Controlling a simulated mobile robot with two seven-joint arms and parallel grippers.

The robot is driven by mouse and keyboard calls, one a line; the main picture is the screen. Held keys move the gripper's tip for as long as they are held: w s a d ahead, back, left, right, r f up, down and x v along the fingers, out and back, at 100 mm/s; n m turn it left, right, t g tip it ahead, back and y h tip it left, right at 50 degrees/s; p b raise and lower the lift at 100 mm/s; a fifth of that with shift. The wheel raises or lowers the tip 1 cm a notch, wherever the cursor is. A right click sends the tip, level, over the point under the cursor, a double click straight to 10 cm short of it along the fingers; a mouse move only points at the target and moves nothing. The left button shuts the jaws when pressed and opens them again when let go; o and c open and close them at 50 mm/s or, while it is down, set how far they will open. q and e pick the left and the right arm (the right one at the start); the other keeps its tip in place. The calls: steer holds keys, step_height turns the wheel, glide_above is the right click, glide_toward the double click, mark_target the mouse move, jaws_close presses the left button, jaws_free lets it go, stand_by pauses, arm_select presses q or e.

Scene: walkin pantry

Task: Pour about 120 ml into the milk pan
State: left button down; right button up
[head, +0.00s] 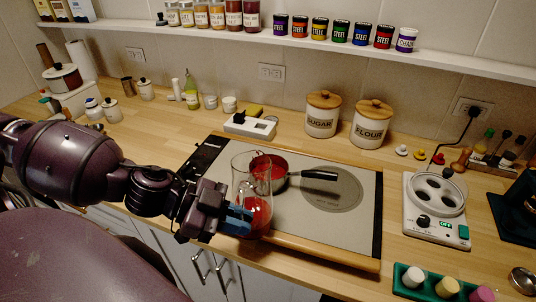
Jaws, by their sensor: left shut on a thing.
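A clear glass jug (252,205) with red liquid low inside stands upright at the front of the hob. My left gripper (238,219) comes in from the left and is shut on the jug's lower left side. I cannot tell whether the jug's base touches the surface. The milk pan (278,176), red with a dark handle (320,174) pointing right, sits on the hob just behind the jug. The jug hides part of the pan, and the pan's contents cannot be made out. My right gripper is not in view.
The hob (345,226) is bare right of the pan. Behind it are a white socket box (250,128) and sugar (322,114) and flour (371,125) canisters. A white appliance (436,211) stands right; a green tray (432,285) lies front right. A shelf (330,43) runs above.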

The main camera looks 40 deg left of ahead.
arm_select(q)
steer(key=shift+s+f+m+t+p, duration=0.1)
steer(key=shift+s+m+t+p, duration=0.05)
steer(key=shift+m+t+p, duration=0.35)
steer(key=shift+f+t+p, duration=0.15)
steer(key=shift+t+p, duration=0.15)
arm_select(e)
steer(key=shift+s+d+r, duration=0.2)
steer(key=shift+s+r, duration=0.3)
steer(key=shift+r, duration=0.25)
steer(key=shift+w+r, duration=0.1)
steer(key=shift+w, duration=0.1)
